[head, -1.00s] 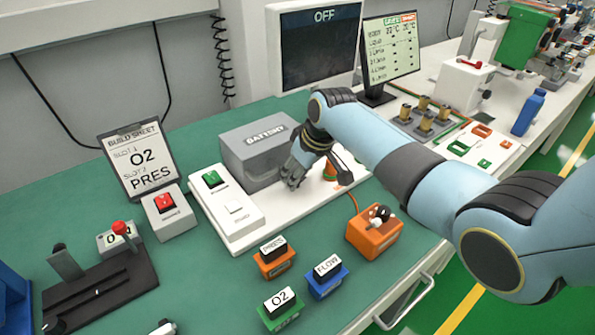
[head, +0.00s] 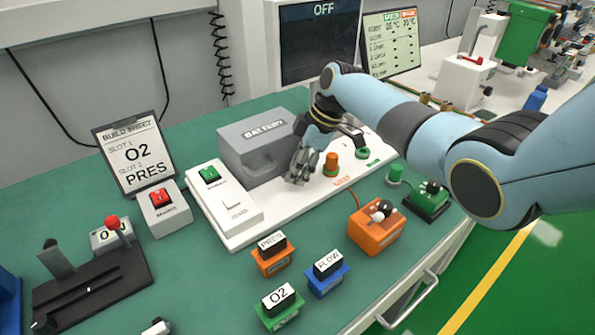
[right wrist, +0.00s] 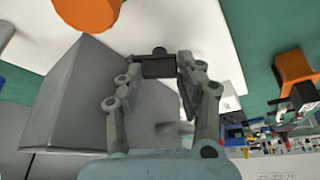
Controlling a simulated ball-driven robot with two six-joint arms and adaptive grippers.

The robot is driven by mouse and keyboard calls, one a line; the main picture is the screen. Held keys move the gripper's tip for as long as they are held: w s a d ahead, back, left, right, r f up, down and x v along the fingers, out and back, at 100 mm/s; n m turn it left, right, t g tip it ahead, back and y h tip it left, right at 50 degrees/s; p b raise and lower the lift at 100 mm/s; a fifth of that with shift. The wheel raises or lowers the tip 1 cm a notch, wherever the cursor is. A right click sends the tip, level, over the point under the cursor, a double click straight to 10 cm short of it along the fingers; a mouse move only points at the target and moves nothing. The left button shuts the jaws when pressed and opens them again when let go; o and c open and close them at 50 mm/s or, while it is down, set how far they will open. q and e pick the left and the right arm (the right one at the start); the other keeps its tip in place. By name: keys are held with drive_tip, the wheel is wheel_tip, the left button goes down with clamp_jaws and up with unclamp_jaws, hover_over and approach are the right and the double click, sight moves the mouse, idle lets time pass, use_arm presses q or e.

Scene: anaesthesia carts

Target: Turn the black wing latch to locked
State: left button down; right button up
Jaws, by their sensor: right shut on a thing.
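The black wing latch (right wrist: 158,66) shows as a small dark block between my right gripper's fingertips in the right wrist view (right wrist: 159,68). It is beside the grey battery box (right wrist: 85,95). In the head view, my right gripper (head: 297,176) points down at the front right side of the battery box (head: 255,137). The gripper hides the latch there, so I cannot tell its angle to the box. The gripper is shut on the latch. My left gripper is out of view.
An orange knob (head: 331,163) stands just right of my right gripper. Orange (head: 273,256), blue (head: 327,275) and green (head: 280,308) labelled blocks lie in front, with an orange unit (head: 374,232).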

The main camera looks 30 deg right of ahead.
drive_tip(key=shift+n, duration=0.5)
drive_tip(key=o, duration=0.9)
